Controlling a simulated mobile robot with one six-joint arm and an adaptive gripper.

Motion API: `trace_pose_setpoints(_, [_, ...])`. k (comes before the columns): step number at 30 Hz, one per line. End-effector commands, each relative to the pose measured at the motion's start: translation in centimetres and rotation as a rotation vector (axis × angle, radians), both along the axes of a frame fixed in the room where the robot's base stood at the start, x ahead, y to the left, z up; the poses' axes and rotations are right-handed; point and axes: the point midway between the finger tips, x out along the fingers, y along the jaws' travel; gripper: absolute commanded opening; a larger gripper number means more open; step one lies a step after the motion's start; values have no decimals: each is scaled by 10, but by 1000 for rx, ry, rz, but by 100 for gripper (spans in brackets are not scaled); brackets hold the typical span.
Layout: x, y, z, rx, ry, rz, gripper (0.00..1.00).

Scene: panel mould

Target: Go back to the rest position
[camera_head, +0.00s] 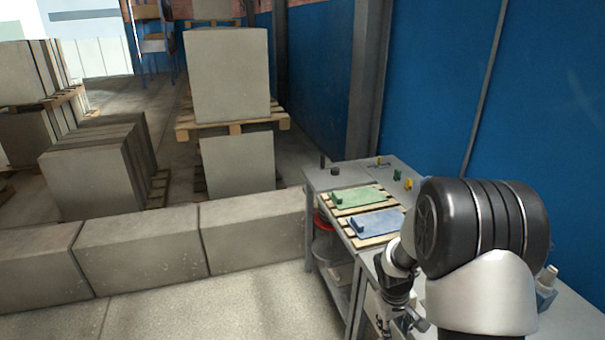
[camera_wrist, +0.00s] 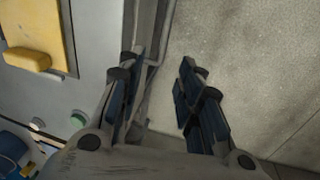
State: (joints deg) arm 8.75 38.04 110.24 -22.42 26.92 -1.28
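My gripper (camera_wrist: 158,95) shows in the wrist view with its two dark-padded fingers apart and nothing between them. It points down past the edge of a grey table (camera_wrist: 95,55), with the pale floor (camera_wrist: 245,60) below. In the head view my arm comes in at the lower right, and the gripper (camera_head: 398,318) hangs low beside the table's front edge, partly cut off by the frame. No object is seen in its grasp.
The table (camera_head: 318,180) holds a green panel (camera_head: 358,198) and a blue panel (camera_head: 378,223) on small wooden pallets. A yellow panel (camera_wrist: 45,35) shows in the wrist view. Concrete blocks (camera_head: 140,250) line the left, and a blue wall (camera_head: 545,110) stands behind. Floor (camera_head: 240,310) before the table is clear.

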Motion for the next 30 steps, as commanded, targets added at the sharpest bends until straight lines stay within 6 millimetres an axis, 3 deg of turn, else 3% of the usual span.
trace_pose_setpoints(1, [-2, 5, 31, -1, -29, -11, 33])
trace_pose_setpoints(6, [-32, 24, 116, 14, -96, -62, 33])
trace_pose_setpoints(12, [-86, 50, 192, 51, -170, -111, 33])
trace_pose_setpoints(15, [-118, 63, 220, 79, -208, -131, 33])
trace_pose_setpoints(19, [-162, 80, 247, 121, -254, -151, 33])
trace_pose_setpoints(24, [-215, 99, 263, 181, -305, -165, 33])
trace_pose_setpoints(30, [-250, 112, 265, 227, -335, -171, 33])
